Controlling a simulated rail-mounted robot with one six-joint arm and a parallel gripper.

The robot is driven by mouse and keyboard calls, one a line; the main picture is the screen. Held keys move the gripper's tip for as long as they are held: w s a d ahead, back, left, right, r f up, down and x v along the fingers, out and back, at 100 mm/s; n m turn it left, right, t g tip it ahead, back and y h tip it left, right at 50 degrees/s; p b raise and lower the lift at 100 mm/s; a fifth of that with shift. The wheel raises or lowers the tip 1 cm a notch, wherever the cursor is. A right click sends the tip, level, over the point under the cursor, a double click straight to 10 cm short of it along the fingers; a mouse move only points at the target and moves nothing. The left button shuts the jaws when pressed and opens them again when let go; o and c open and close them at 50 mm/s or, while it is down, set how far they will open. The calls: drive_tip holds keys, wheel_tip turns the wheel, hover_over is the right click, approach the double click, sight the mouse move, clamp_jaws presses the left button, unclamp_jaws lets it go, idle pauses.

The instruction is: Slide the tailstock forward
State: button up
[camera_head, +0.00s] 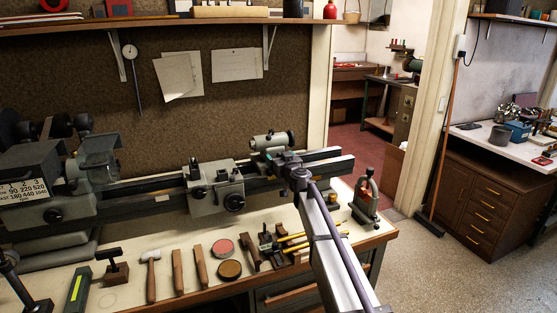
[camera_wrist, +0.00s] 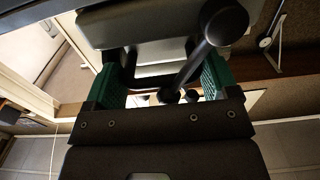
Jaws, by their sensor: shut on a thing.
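The tailstock (camera_head: 272,142) is a grey casting on the right part of the lathe bed (camera_head: 325,168), with a round handwheel end at its upper right. My arm reaches up from the lower right, and my gripper (camera_head: 294,172) is at the tailstock's front side. In the wrist view, my gripper (camera_wrist: 160,75) has green-padded fingers on either side of the tailstock's grey body (camera_wrist: 145,28). It is shut on the tailstock. A dark lever with a round knob (camera_wrist: 226,20) slants between the fingers. The exact contact is partly hidden.
The carriage (camera_head: 215,185) sits on the bed left of the tailstock, with a stretch of bed between them. The headstock (camera_head: 60,180) is at the far left. Hand tools and round tins (camera_head: 230,269) lie along the bench front.

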drive_tip(key=o, duration=1)
drive_tip(key=shift+w, duration=0.1)
drive_tip(key=shift+c, duration=0.2)
drive_tip(key=shift+d, duration=0.1)
drive_tip(key=v, duration=1)
drive_tip(key=shift+s, duration=0.4)
drive_tip(key=shift+d, duration=0.1)
